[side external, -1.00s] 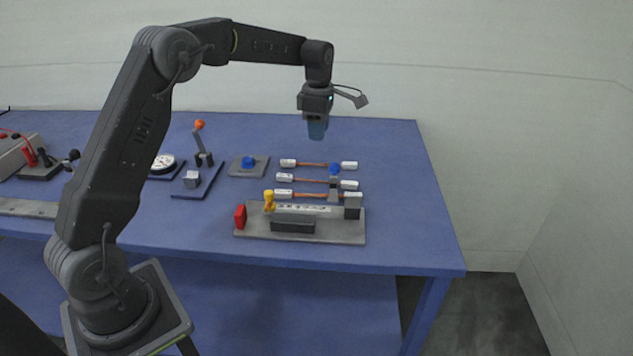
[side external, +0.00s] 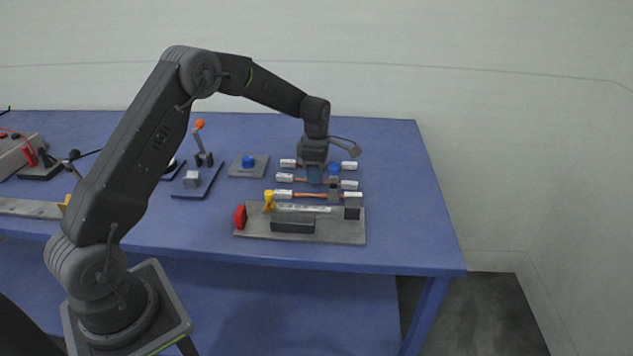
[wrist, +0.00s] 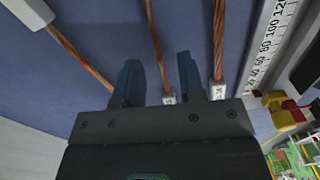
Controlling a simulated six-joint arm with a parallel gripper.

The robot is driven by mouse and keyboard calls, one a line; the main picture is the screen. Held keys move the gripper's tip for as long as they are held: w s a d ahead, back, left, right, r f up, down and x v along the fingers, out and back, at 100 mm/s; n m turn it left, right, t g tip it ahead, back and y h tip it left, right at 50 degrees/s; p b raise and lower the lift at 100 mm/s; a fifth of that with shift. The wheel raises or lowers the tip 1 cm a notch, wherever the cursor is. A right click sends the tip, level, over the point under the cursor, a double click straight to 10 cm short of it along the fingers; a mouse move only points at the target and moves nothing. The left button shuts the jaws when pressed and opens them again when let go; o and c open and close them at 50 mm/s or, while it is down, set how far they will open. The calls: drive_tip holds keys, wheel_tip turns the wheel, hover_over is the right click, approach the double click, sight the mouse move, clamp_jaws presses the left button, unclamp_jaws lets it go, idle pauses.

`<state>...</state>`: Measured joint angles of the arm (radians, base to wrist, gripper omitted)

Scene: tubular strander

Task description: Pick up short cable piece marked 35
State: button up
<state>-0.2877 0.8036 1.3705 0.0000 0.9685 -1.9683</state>
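Three short copper cable pieces with white end sleeves lie side by side on the blue table: the back one (side external: 349,166), the middle one (side external: 349,185) and the front one (side external: 310,195). I cannot read a clear 35 on any of them. My gripper (side external: 315,180) is low over the back and middle pieces and hides part of them. In the wrist view my gripper (wrist: 160,72) is open, its two fingers apart with the middle cable piece (wrist: 156,45) between them. Another piece (wrist: 218,45) lies right of the fingers, and one (wrist: 82,57) left.
A grey fixture (side external: 300,228) with a ruler strip (wrist: 266,45), a yellow knob (side external: 269,200) and a red block (side external: 240,216) stands in front of the cables. A blue button (side external: 248,161) and a lever (side external: 202,145) are left.

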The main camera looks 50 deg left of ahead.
drive_tip(key=shift+f, duration=0.85)
drive_tip(key=shift+c, duration=0.3)
clamp_jaws()
